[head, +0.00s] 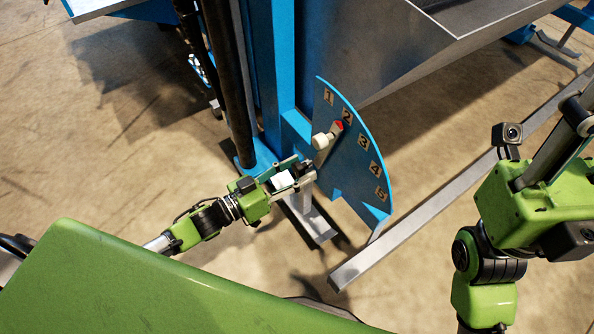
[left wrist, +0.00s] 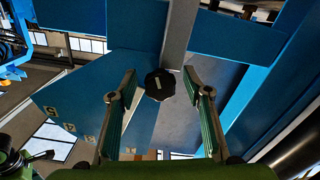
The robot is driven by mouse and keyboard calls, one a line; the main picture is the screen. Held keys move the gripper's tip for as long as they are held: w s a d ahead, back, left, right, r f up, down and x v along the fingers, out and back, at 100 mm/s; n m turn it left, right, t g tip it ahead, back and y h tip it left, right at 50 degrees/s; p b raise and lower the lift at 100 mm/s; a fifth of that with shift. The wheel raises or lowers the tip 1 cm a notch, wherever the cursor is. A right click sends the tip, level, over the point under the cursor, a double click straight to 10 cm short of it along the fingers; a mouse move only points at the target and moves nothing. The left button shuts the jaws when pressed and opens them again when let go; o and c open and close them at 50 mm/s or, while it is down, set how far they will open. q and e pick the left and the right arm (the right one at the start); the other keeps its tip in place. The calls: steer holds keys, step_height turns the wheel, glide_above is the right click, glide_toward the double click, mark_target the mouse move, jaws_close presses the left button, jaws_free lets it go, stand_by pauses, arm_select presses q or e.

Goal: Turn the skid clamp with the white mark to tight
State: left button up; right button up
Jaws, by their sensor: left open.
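The skid clamp (left wrist: 160,84) is a black lobed knob with a small white mark on its face. In the left wrist view it sits at the lower end of a grey bar, between the tips of my left gripper's fingers. My left gripper (head: 303,172) is open, with a finger on either side of the knob in that view; I see no contact. I cannot tell exactly how far the knob lies beyond the tips. In the head view I cannot make out the knob near the gripper. My right arm shows at the right, but its fingertips are not visible.
A blue plate (head: 376,185) numbered 1 to 5 stands just right of the left gripper, with a pale-knobbed, red-tipped lever (head: 327,139) near 2. A blue column (head: 270,70) rises behind. A grey floor beam (head: 440,195) runs diagonally at right. Bare floor lies left.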

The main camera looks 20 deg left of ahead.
arm_select(q)
steer(key=c, duration=1.1)
